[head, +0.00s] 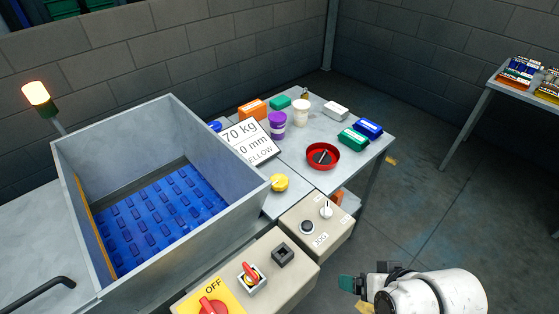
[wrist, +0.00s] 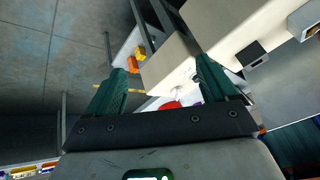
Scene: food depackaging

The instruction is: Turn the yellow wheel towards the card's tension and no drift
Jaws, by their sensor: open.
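The yellow wheel (head: 279,183) is a small lobed knob at the right outer side of the grey metal trough, near its lower right corner. The white card (head: 249,141) stands tilted behind it, reading "70 kg", "0 mm" and "YELLOW"; its left part may be cut off by the trough wall. My gripper (head: 347,283) is at the lower right, well apart from the wheel, with a green finger showing. In the wrist view its two green fingers (wrist: 165,80) are spread with nothing between them. I cannot make out the yellow wheel in the wrist view.
The blue belt (head: 160,220) lies inside the trough. Beige control boxes (head: 315,225) with switches stand between my gripper and the wheel. A side table holds a red dish (head: 322,156), a purple cup (head: 277,125), a white cup (head: 301,112) and small boxes. An orange lamp (head: 36,94) glows.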

